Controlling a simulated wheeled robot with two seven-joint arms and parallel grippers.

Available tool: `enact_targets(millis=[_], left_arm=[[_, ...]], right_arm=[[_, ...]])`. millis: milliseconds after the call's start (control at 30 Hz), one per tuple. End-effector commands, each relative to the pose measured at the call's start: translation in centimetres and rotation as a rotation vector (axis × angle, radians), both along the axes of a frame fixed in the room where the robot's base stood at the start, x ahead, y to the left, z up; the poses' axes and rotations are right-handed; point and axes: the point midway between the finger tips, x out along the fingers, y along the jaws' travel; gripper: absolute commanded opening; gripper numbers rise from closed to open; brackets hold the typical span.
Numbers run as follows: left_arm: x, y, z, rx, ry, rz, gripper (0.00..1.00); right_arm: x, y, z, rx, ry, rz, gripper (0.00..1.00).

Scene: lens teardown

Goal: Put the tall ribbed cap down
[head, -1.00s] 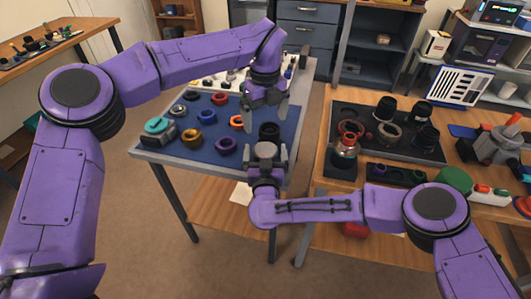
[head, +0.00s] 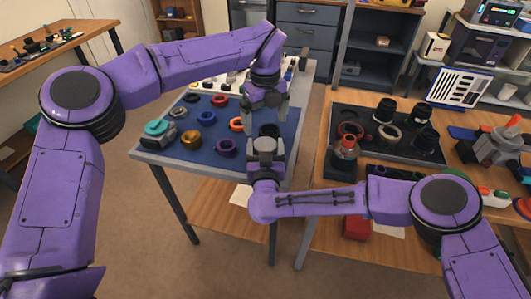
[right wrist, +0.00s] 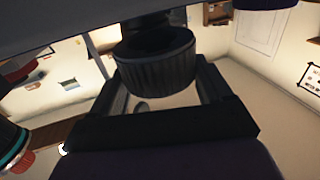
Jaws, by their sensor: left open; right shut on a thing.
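The tall ribbed cap (right wrist: 155,68) is dark and ribbed. In the right wrist view it sits between the two fingers of my right gripper (right wrist: 165,90), which is shut on it. In the head view the cap (head: 269,130) shows as a dark shape just beyond my right gripper (head: 266,146), over the right part of the blue mat (head: 203,156). I cannot tell whether the cap touches the mat. My left gripper (head: 266,114) is open, its fingers pointing down just behind the cap. The left fingers look empty.
A dark tray (head: 400,148) with lens parts lies on the wooden bench at right.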

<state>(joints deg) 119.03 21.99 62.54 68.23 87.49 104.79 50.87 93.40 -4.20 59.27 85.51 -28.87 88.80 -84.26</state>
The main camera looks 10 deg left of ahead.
Motion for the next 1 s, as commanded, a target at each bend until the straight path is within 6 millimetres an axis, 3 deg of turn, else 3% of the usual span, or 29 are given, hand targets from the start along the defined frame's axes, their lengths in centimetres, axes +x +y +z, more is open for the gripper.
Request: enact_targets(millis=[33, 167, 500, 633, 800, 1000], left_arm=[[0.0, 0.0, 0.0, 0.000, 0.000, 0.000, 1.00], [0.0, 0.0, 0.0, 0.000, 0.000, 0.000, 1.00], [0.0, 0.0, 0.0, 0.000, 0.000, 0.000, 1.00], [0.0, 0.0, 0.0, 0.000, 0.000, 0.000, 1.00], [0.0, 0.0, 0.0, 0.000, 0.000, 0.000, 1.00], [0.0, 0.0, 0.0, 0.000, 0.000, 0.000, 1.00]], right_arm=[[0.0, 0.1, 1.1, -0.001, -0.004, 0.002, 0.50], [-2.8, -0.6, 0.8, -0.004, -0.001, 0.006, 0.50], [-12.5, -3.2, 0.7, -0.007, -0.003, 0.009, 0.49], [-15.4, -4.0, 0.7, -0.006, -0.002, 0.006, 0.49], [-17.2, -4.6, 0.7, -0.002, -0.001, 0.002, 0.49], [-17.5, -4.7, 0.7, -0.001, 0.000, 0.000, 0.49]])
